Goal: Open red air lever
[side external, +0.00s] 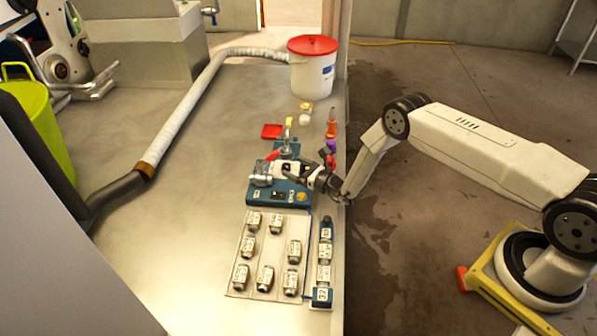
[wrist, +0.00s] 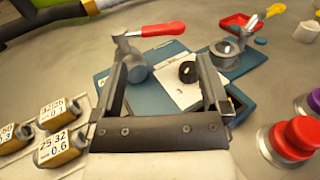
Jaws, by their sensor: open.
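The red air lever (wrist: 163,29) shows in the wrist view as a red handle on a grey metal valve (wrist: 135,62), beyond and a little left of my fingers. The handle lies roughly crosswise, pointing right. In the side view the red handle (side external: 271,156) is small, just left of my gripper. The valve stands on a blue base plate (side external: 293,197). My gripper (wrist: 164,88) is open and empty, its two fingers spread above the plate. It also shows in the side view (side external: 290,170), where it hides part of the plate.
Numbered metal blocks (side external: 265,278) lie on a pale board at the front. Red (wrist: 300,134) and purple (wrist: 308,103) knobs stand to the right. A second metal fitting (wrist: 226,54) and a red tray (side external: 272,131) are behind. A white bucket (side external: 312,75) stands at the back.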

